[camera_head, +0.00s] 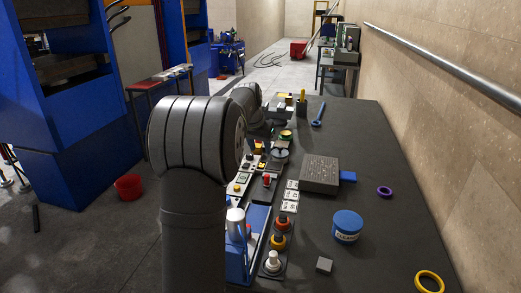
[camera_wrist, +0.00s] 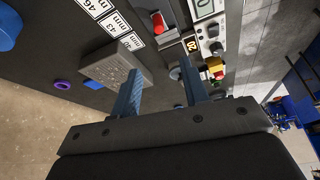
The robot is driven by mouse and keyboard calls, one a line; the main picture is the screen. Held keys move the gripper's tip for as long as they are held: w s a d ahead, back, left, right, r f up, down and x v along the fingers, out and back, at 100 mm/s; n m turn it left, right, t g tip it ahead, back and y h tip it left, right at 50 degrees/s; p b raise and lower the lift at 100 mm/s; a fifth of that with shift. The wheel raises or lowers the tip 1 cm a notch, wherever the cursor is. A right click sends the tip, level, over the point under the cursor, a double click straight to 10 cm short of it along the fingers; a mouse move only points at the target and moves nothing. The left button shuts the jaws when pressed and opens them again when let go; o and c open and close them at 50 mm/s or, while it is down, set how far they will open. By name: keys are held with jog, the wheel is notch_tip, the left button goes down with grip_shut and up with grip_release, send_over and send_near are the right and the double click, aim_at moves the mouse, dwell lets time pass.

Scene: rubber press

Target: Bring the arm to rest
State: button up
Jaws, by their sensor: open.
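My gripper (camera_wrist: 160,92) shows in the wrist view with its two blue-grey fingers apart and nothing between them. Beyond the fingers are the dark bench top and its control panel. In the head view my arm rises in the foreground and bends away, and it hides the gripper. The grey ribbed block (camera_head: 320,173) lies on the bench (camera_head: 385,235); it also shows in the wrist view (camera_wrist: 122,70), left of the fingers, apart from them as far as I can see.
Blue presses (camera_head: 80,165) stand left; a wall (camera_head: 450,110) bounds the right.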

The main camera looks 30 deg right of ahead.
aim_at(267, 175)
jog(key=x, duration=1.7)
jog(key=shift+f, duration=0.3)
jog(key=shift+s, duration=0.1)
